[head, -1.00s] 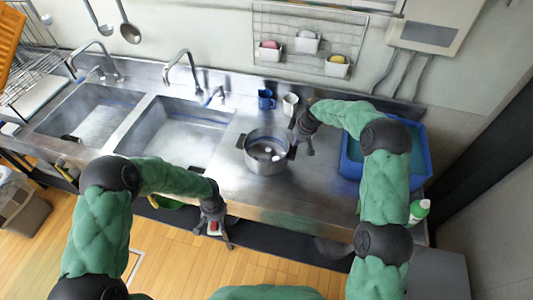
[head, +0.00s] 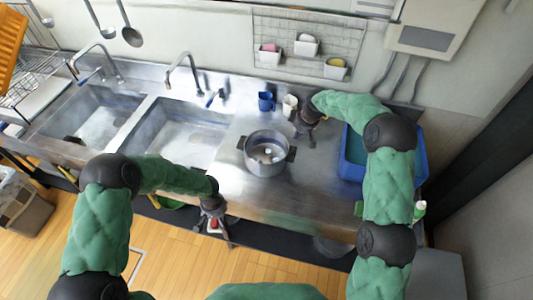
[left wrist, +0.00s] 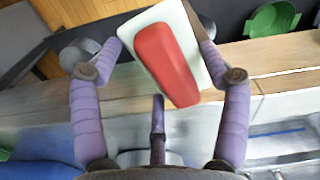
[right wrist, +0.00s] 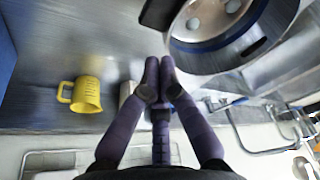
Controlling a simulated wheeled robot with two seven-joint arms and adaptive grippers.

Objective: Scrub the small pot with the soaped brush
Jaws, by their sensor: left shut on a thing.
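The small pot (head: 258,168), a round metal pot with two dark handles, stands on the steel counter right of the sinks. Pale round spots show inside it; I cannot tell what they are. It also shows in the right wrist view (right wrist: 225,62). My left gripper (head: 214,226) is shut on a red and white block-shaped thing (left wrist: 166,62), likely the brush, over the counter's front edge. Its bristles and any soap cannot be made out. My right gripper (right wrist: 158,78) has its fingertips together, with nothing seen between them, beside the pot's right handle (head: 291,154).
A blue cup (head: 266,102) and a pale cup (head: 290,105) stand behind the pot. A yellow jug (right wrist: 87,94) shows in the right wrist view. A blue bin (head: 421,160) is at right. Two sinks with taps are at left. The counter before the pot is clear.

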